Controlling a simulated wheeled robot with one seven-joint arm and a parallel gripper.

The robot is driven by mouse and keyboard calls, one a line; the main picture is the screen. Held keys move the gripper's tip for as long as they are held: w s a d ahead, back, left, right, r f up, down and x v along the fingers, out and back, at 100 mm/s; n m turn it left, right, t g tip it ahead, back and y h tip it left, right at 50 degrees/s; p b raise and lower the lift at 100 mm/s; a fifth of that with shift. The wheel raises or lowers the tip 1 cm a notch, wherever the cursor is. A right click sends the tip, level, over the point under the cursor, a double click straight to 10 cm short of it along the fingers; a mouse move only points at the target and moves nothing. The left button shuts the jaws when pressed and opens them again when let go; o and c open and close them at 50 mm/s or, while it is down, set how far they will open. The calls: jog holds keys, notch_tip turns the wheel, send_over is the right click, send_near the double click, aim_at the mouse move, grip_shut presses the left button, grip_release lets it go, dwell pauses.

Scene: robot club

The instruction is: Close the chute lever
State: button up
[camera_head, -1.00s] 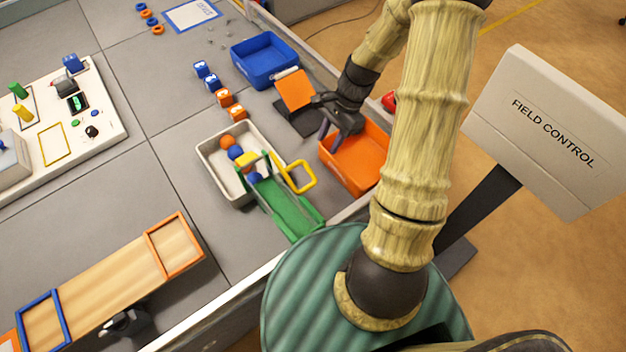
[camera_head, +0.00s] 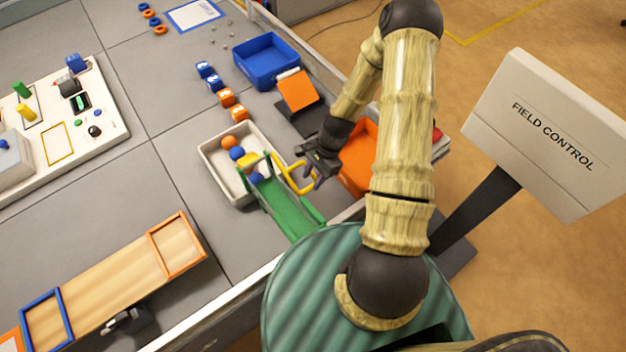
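The chute lever is a yellow loop handle (camera_head: 281,177) sticking out to the right of the chute. My gripper (camera_head: 303,168) is at the outer end of this loop, its dark fingers spread apart and overlapping the handle in the picture. It hides part of the loop. I cannot tell whether the fingers touch it.
The white bin (camera_head: 211,167) holds orange and blue balls. An orange bin (camera_head: 357,177) lies right of my gripper, partly behind my arm. A blue bin (camera_head: 266,62), an orange tilted panel (camera_head: 297,90) and several numbered cubes (camera_head: 227,97) stand farther back.

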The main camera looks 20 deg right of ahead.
jog(key=shift+x, duration=1.35)
